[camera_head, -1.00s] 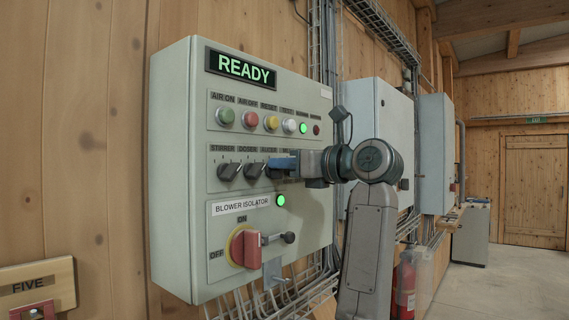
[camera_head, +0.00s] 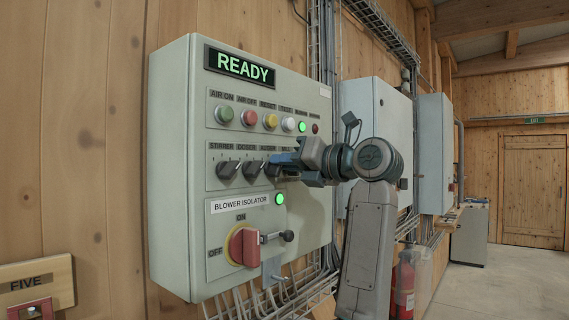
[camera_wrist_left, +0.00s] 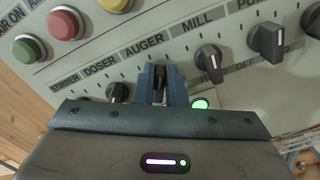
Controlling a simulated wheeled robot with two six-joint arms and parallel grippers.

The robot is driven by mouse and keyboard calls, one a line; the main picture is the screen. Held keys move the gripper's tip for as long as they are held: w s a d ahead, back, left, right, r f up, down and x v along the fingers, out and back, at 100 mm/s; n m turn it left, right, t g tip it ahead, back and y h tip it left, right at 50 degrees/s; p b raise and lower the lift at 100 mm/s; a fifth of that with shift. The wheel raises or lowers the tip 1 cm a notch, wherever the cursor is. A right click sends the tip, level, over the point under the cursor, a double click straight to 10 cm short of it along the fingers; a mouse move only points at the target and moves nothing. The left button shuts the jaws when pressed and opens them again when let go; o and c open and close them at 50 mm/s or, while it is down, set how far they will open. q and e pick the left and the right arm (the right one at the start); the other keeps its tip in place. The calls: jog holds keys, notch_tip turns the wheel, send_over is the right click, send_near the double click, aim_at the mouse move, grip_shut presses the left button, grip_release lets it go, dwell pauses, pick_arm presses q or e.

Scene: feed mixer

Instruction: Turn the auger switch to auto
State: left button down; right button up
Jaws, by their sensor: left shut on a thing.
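The grey panel (camera_head: 170,150) carries a row of black rotary switches labelled STIRRER, DOSER, AUGER and MILL. My left gripper (camera_head: 281,161), with blue fingers, is at the auger switch (camera_head: 271,170) in the head view. In the left wrist view, the gripper (camera_wrist_left: 161,82) is shut on the dark auger knob (camera_wrist_left: 159,72), one finger on each side, under the AUGER label. The gripper is rolled relative to the panel. The fingers hide most of the knob and its position marks, so its exact setting cannot be read. My right gripper is not in view.
The doser switch (camera_wrist_left: 117,92) and mill switch (camera_wrist_left: 209,62) sit close on either side. Push buttons, such as the red one (camera_head: 251,117), are above. The red blower isolator (camera_head: 244,247) and a lit green lamp (camera_head: 280,198) are below. The display (camera_head: 238,67) reads READY.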

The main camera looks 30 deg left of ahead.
pick_arm(q)
jog(key=shift+w+m, duration=0.15)
jog(key=shift+m, duration=1.35)
jog(key=shift+f, duration=0.1)
jog(key=c, duration=1.5)
grip_release()
jog(key=d+b, duration=0.1)
jog(key=d, duration=0.2)
jog(key=d+b, duration=0.2)
jog(key=d, duration=0.2)
jog(key=d+b, duration=0.1)
jog(key=d, duration=0.2)
jog(key=shift+s+d+b, duration=0.3)
jog(key=shift+s+d, duration=0.1)
